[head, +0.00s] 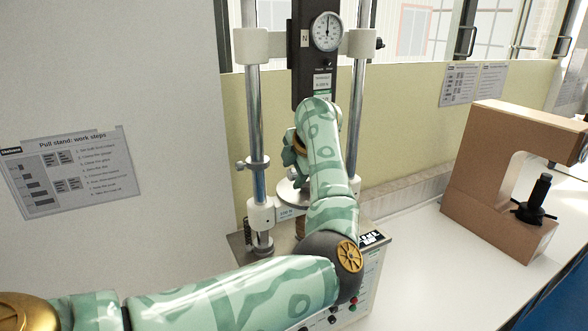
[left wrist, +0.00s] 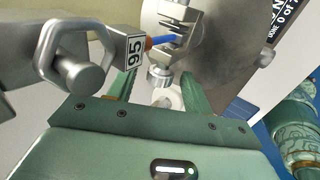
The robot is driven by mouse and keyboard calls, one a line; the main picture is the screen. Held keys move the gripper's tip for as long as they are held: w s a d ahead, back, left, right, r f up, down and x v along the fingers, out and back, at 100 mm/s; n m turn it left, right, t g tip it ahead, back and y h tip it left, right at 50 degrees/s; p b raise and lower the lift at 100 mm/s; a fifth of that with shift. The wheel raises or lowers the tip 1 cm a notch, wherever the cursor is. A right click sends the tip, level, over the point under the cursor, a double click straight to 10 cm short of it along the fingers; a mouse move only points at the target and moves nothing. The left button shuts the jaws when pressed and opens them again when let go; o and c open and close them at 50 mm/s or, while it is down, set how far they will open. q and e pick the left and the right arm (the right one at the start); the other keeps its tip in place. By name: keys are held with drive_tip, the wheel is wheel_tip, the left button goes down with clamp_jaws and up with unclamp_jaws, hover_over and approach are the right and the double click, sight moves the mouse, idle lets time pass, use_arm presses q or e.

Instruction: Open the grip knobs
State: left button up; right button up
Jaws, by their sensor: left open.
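The pull stand (head: 313,60) has two upright posts, a dark column and a round dial. My left arm reaches across its front, largely covering the grip area and my left gripper (head: 295,150) in the head view. In the left wrist view, my left gripper (left wrist: 160,80) is open, its two green fingers apart. A small metal knob (left wrist: 160,76) shows between and beyond the fingers; I cannot tell whether they touch it. Above it are ridged metal grip jaws (left wrist: 182,28) beside a blue and orange piece (left wrist: 160,40). A hexagonal metal loop (left wrist: 75,60) is at left. My right gripper is not seen.
A tag marked 95 (left wrist: 133,55) sits close to the left finger. A brown C-shaped tester (head: 490,165) with a black knob (head: 536,195) stands on the white bench (head: 425,260) at right. A work-steps sheet (head: 72,170) hangs at left. Bench space between the machines is clear.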

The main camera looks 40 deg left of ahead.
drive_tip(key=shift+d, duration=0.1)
use_arm(q)
drive_tip(key=c, duration=1)
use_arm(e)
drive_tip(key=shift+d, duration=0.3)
use_arm(q)
drive_tip(key=y+b, duration=0.1)
drive_tip(key=b, duration=0.1)
drive_tip(key=f+t+y+b, duration=0.1)
drive_tip(key=y+b, duration=0.1)
drive_tip(key=b, duration=0.1)
drive_tip(key=t+y+b, duration=0.1)
drive_tip(key=b, duration=0.2)
drive_tip(key=shift+s+d+f+y, duration=0.15)
drive_tip(key=shift+d+y, duration=0.15)
drive_tip(key=shift+t+y+b, duration=0.6)
drive_tip(key=shift+y+b, duration=0.3)
drive_tip(key=shift+b, duration=0.35)
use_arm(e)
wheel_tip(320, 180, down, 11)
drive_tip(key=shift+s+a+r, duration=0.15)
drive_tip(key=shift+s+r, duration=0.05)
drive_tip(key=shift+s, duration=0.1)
use_arm(q)
drive_tip(key=o, duration=1)
drive_tip(key=shift+d, duration=0.1)
